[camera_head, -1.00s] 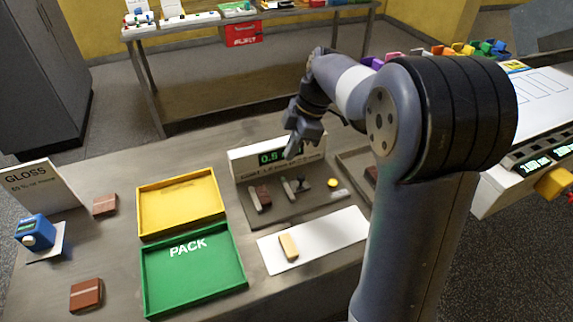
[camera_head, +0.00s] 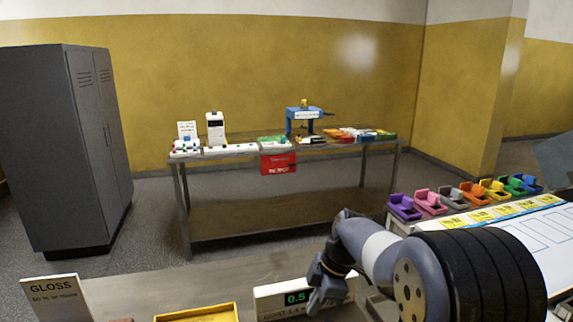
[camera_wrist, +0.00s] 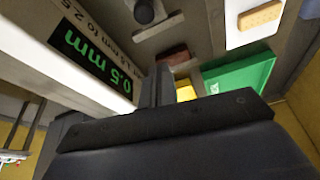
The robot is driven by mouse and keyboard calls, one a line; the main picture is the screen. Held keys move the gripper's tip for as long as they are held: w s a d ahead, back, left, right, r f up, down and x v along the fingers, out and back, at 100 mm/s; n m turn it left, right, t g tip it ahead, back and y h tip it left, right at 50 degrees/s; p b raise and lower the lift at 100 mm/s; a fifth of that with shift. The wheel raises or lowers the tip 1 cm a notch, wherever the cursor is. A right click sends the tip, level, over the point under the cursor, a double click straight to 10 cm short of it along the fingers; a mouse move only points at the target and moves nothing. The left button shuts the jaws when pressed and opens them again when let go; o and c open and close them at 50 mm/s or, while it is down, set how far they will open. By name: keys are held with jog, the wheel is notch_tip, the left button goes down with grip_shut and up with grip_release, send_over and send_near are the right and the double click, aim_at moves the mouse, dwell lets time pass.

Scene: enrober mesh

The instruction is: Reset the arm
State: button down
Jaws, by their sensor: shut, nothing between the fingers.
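My gripper (camera_head: 318,296) shows low in the head view, right of centre, beside the gauge box (camera_head: 290,297) with its green 0.5 display. It is shut and empty, its fingers hanging downward. In the wrist view my gripper (camera_wrist: 158,88) points past the same gauge box (camera_wrist: 80,52), which reads 0.5 mm upside down. The fingers are close to the box; I cannot tell whether they touch it.
The wrist view shows a brown block (camera_wrist: 174,54), a green tray (camera_wrist: 240,74) and a biscuit-coloured bar (camera_wrist: 260,15) on a white sheet. A GLOSS sign (camera_head: 55,298) stands left. Coloured bins (camera_head: 430,203) line the right. A back table (camera_head: 290,150) and grey cabinet (camera_head: 75,150) stand beyond.

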jog(key=x, duration=0.3)
jog(key=shift+s+f, duration=0.1)
jog(key=shift+f, duration=0.2)
jog(key=shift+w+d+f+p, duration=0.1)
jog(key=shift+d+f+p, duration=0.1)
jog(key=shift+d, duration=0.3)
jog(key=shift+w+d+f+p, duration=0.1)
jog(key=shift+d+p, duration=0.15)
jog(key=shift+d, duration=0.25)
jog(key=shift+d+f+p, duration=0.1)
jog(key=shift+d+p, duration=0.1)
jog(key=shift+d, duration=0.3)
jog(key=shift+s+a, duration=0.1)
jog(key=shift+a, duration=0.3)
